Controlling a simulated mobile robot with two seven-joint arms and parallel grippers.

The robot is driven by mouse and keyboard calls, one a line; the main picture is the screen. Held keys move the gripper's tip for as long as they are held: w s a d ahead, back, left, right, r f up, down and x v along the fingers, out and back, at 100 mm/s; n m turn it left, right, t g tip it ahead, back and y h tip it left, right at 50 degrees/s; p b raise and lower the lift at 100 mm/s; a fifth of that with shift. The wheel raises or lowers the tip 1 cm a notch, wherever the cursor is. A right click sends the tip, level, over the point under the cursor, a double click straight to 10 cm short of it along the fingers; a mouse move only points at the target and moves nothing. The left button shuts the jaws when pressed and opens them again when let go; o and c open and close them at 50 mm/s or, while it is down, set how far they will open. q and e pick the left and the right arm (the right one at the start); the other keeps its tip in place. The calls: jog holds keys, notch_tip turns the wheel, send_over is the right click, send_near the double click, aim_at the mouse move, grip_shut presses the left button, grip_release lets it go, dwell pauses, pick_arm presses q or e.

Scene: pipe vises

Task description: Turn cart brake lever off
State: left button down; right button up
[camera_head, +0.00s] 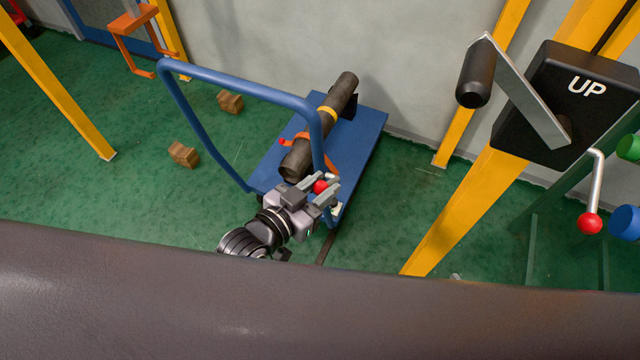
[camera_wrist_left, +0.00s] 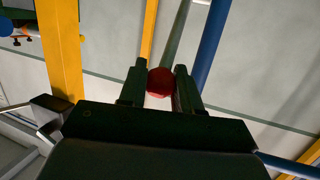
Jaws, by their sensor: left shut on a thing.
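The blue cart (camera_head: 350,140) stands on the green floor with its tall tubular handle (camera_head: 240,88). The brake lever's red ball knob (camera_head: 320,187) is at the near right end of the cart, beside the handle's upright. My left gripper (camera_head: 324,188) is shut on this knob. In the left wrist view the red knob (camera_wrist_left: 160,82) sits between the two fingers, with the lever's rod (camera_wrist_left: 177,35) running up from it and the blue handle tube to its right. The lever's base is mostly hidden by the gripper. My right gripper is not in view.
A dark pipe (camera_head: 325,122) lies on the cart with an orange strap. Two wooden blocks (camera_head: 184,154) lie on the floor at left. Yellow posts (camera_head: 465,210) and a black UP box (camera_head: 570,105) with a crank stand at right. Another red-knobbed lever (camera_head: 590,222) hangs below it.

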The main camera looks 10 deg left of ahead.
pick_arm(q)
jog(key=c, duration=0.8)
grip_release()
jog(key=shift+v, duration=3.6)
jog(key=shift+c, duration=0.3)
